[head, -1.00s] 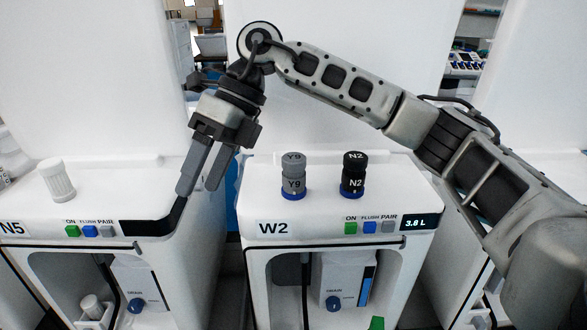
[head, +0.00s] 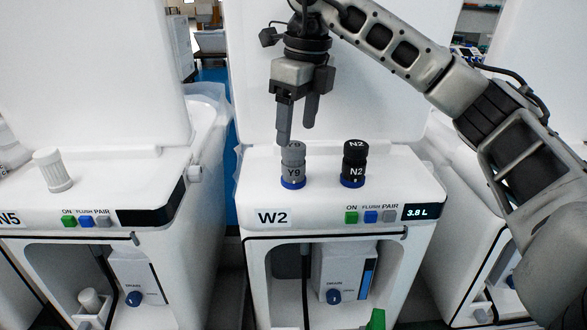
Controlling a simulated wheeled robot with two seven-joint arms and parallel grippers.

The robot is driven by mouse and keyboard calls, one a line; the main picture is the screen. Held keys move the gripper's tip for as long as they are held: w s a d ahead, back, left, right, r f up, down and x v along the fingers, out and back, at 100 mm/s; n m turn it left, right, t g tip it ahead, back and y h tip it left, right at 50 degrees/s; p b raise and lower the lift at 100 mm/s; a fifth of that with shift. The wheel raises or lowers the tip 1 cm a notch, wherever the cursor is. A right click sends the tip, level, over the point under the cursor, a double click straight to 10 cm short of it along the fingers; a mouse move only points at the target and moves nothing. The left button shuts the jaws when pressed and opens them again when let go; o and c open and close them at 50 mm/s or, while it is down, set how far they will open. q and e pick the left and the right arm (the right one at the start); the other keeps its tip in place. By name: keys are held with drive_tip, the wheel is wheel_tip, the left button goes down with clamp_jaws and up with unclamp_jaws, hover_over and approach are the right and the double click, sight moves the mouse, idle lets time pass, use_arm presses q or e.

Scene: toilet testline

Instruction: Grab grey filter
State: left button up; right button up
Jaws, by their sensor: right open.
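The grey filter (head: 293,170), marked Y9 with a blue base ring, stands upright on the top of the white W2 unit (head: 385,196). My right gripper (head: 297,138) points down just above and behind it, its two fingers apart and empty. One finger overlaps the filter's top edge in the picture; I cannot tell whether they touch. My left gripper is not in view.
A black filter (head: 354,166) marked N2 stands close to the right of the grey one. A white ribbed filter (head: 53,170) stands on the N5 unit (head: 120,190) at left. The W2 unit's tall white back panel rises behind my gripper.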

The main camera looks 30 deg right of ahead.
sight(294, 145)
drive_tip(key=shift+w+a+f+p, duration=0.1)
drive_tip(key=shift+f+p, duration=0.05)
drive_tip(key=shift+f, duration=0.8)
drive_tip(key=shift+w+a+f+p, duration=0.1)
drive_tip(key=shift+w+f+p, duration=0.1)
drive_tip(key=shift+f, duration=0.75)
drive_tip(key=shift+w+f+p, duration=0.1)
drive_tip(key=shift+f+p, duration=0.05)
drive_tip(key=shift+f, duration=0.8)
drive_tip(key=c, duration=1.1)
